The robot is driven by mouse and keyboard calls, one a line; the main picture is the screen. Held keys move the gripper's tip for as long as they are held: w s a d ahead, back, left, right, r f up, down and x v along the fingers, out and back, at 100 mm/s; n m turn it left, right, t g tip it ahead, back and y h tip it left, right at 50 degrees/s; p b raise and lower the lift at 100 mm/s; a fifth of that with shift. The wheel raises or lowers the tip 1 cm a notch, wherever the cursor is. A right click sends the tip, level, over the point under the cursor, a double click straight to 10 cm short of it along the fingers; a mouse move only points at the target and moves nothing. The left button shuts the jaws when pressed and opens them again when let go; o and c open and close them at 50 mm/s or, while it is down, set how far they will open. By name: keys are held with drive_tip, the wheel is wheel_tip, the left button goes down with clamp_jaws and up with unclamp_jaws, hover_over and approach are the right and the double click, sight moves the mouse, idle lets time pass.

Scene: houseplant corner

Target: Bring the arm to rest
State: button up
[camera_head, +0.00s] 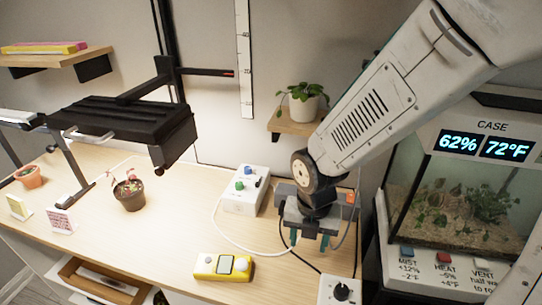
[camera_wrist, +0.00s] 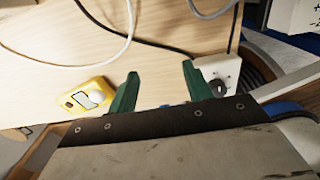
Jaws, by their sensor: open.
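My gripper (camera_head: 309,242) hangs from my white arm at the right of the head view, over the right end of the wooden table (camera_head: 165,234). In the wrist view its two green fingers (camera_wrist: 158,90) are apart, with nothing between them but the table top behind. The fingers point down toward the table; how far above it they are I cannot tell exactly. A yellow meter (camera_head: 222,267) lies to the left of the gripper, and it also shows in the wrist view (camera_wrist: 88,96). A white box with a black knob (camera_head: 340,291) stands to the front right of the gripper.
A white control box (camera_head: 245,190) with blue and green knobs stands behind left of the gripper, with cables around it. A glass plant case (camera_head: 462,195) stands close on the right. A potted plant (camera_head: 129,192) sits under a black lamp (camera_head: 125,115).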

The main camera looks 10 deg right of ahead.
drive_tip(key=s+d+r+m, duration=0.4)
drive_tip(key=r+m, duration=0.2)
drive_tip(key=m, duration=0.4)
drive_tip(key=s+d+r+m+t, duration=0.1)
drive_tip(key=s+d+r+m, duration=0.3)
drive_tip(key=r+m, duration=0.3)
drive_tip(key=s+d+r+m, duration=0.4)
drive_tip(key=r+m, duration=0.2)
drive_tip(key=m, duration=0.8)
drive_tip(key=shift+s+d+r+m, duration=0.2)
drive_tip(key=shift+s+d+m, duration=0.05)
drive_tip(key=shift+m, duration=0.05)
